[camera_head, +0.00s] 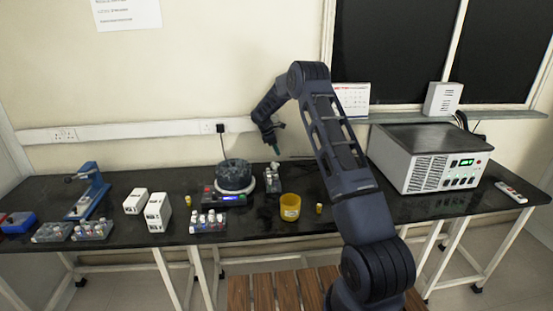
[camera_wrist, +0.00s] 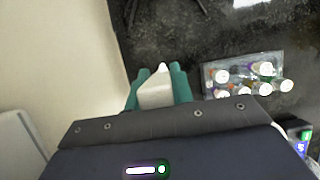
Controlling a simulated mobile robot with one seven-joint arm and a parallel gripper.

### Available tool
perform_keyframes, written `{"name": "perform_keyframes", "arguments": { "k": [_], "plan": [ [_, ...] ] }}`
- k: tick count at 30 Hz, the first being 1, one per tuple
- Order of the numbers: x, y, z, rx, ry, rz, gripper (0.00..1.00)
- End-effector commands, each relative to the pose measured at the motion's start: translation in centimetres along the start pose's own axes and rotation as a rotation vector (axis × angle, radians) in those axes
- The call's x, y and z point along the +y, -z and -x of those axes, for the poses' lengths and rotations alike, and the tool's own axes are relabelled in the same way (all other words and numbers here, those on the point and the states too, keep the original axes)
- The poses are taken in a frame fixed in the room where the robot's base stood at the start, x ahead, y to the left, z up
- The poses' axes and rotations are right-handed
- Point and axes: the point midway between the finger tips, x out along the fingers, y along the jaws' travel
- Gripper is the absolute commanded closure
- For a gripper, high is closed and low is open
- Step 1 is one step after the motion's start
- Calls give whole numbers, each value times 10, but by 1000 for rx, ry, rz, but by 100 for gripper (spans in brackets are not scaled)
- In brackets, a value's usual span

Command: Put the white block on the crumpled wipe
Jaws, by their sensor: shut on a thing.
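My gripper (camera_head: 276,149) is raised above the back of the black bench, behind a small vial rack. In the wrist view, its green fingers (camera_wrist: 158,88) are shut on the white block (camera_wrist: 157,97), one finger on each side. A small pointed white shape (camera_wrist: 163,69) shows just past the block's far end; I cannot tell whether it is part of the block or a piece of the wipe beyond it. I cannot make out the crumpled wipe for certain in either view. The block is too small to tell in the head view.
The vial rack (camera_head: 272,178) also shows right of the fingers in the wrist view (camera_wrist: 248,75). A dark round pot on a device (camera_head: 234,176), a yellow cup (camera_head: 290,207) and two white boxes (camera_head: 157,213) stand nearby. A large instrument (camera_head: 432,160) is at right. The wall is close behind.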

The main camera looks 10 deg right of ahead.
Motion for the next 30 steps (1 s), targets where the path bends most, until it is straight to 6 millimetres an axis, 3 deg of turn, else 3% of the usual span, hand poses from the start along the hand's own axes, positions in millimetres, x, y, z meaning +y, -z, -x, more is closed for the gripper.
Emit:
{"name": "perform_keyframes", "arguments": {
  "k": [7, 15, 27, 28, 30],
  "plan": [
    [0, 6, -14, 0, 0, 0, 98],
    [0, 18, -44, 0, 0, 1, 98],
    [0, 20, -48, 0, 0, 0, 98],
    [0, 20, -48, 0, -1, 0, 73],
    [0, 20, -48, 0, -1, 0, 59]
  ]
}}
